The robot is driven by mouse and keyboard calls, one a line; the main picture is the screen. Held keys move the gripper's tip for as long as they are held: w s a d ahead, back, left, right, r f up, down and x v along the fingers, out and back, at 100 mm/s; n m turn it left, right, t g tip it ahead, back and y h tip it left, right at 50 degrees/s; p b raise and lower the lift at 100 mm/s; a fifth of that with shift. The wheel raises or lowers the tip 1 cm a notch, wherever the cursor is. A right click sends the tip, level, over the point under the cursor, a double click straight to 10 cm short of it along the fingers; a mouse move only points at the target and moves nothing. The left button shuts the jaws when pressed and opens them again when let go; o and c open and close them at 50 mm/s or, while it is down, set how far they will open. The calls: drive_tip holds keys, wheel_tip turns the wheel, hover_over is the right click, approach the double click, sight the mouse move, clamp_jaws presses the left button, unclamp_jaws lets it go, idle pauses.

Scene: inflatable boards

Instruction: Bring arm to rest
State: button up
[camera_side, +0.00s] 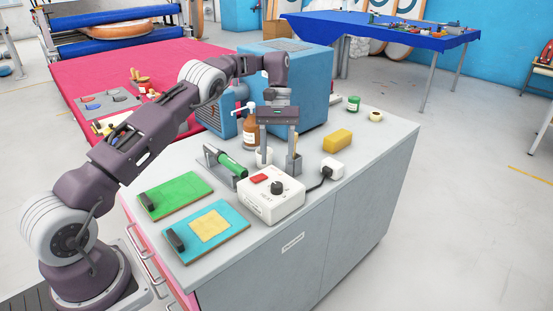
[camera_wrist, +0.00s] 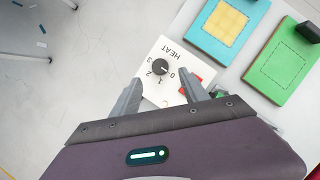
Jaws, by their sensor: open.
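My gripper (camera_side: 278,150) is open and empty, pointing down above the cabinet top, behind the white heat control box in the side view. In the wrist view my gripper's fingers (camera_wrist: 160,95) stand apart, with the white heat control box (camera_wrist: 165,58) and its black dial (camera_wrist: 160,67) showing between and beyond them. In the side view the control box (camera_side: 270,198) has a dark knob and a red switch. My arm reaches from the lower left over the worktop. The ground right under the fingertips is partly hidden by the box.
A green board (camera_side: 175,194) and a blue board with a yellow patch (camera_side: 210,230) lie at the left. A green-handled tool (camera_side: 230,164) rests in a grey stand. A brown bottle (camera_side: 251,135), yellow sponge (camera_side: 337,140) and large blue machine (camera_side: 300,85) are close by.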

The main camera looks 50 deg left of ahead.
drive_tip(key=s+d+r+m+t+y, duration=0.15)
drive_tip(key=s+d+r, duration=0.35)
drive_tip(key=r, duration=0.5)
drive_tip(key=s+d+r+m+t, duration=0.2)
drive_tip(key=s+d+r+t, duration=0.1)
drive_tip(key=s+r, duration=0.65)
drive_tip(key=s+d+f+m+t+y, duration=0.1)
drive_tip(key=s+d+m+t, duration=0.1)
drive_tip(key=s, duration=0.8)
drive_tip(key=s+d+f+m+t, duration=0.2)
drive_tip(key=s+m, duration=0.1)
drive_tip(key=s, duration=0.6)
drive_tip(key=shift+s+m+y, duration=0.35)
drive_tip(key=shift+s, duration=0.05)
